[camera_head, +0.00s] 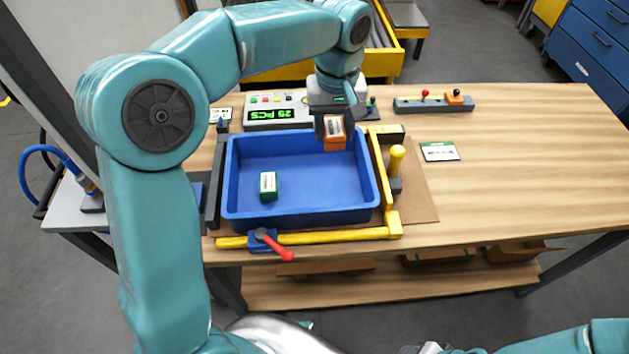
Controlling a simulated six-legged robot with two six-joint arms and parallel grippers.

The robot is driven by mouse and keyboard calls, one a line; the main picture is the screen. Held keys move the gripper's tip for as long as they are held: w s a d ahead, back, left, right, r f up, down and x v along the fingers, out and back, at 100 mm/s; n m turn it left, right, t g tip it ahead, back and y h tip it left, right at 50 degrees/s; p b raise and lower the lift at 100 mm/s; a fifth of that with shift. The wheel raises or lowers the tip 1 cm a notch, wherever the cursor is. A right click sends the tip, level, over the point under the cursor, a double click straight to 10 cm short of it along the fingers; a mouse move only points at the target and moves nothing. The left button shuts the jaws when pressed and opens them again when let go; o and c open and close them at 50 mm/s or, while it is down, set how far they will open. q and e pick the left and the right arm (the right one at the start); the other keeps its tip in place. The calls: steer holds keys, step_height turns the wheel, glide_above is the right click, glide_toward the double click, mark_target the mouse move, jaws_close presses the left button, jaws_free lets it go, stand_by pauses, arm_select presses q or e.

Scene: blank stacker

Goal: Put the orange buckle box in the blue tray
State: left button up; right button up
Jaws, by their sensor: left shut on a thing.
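The orange buckle box (335,142) is in my left gripper (331,128), which is shut on it. The gripper points down and holds the box at the far right part of the blue tray (298,216); I cannot tell its exact height above the tray floor. The blue tray sits on the wooden table and has a green box (268,187) with a white label inside, left of its middle. My right arm shows only in part at the bottom right, and its gripper is not clearly visible.
A yellow clamp frame (330,236) with a red lever (274,246) and a yellow knob (397,158) borders the tray. A counter with a green display (273,115) stands behind it. A switch box (433,105) and a card (439,151) lie to the right. The table's right side is clear.

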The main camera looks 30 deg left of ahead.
arm_select(q)
glide_above(329, 187)
step_height(329, 187, down, 11)
steer(key=shift+d+r+b, duration=0.1)
steer(key=shift+b, duration=0.2)
steer(key=shift+w+f, duration=0.15)
steer(key=shift+f, duration=0.25)
step_height(329, 187, down, 4)
steer(key=shift+r, duration=0.2)
steer(key=shift+f, duration=0.35)
steer(key=shift+f, duration=0.1)
steer(key=o, duration=1.1)
steer(key=shift+o, duration=0.2)
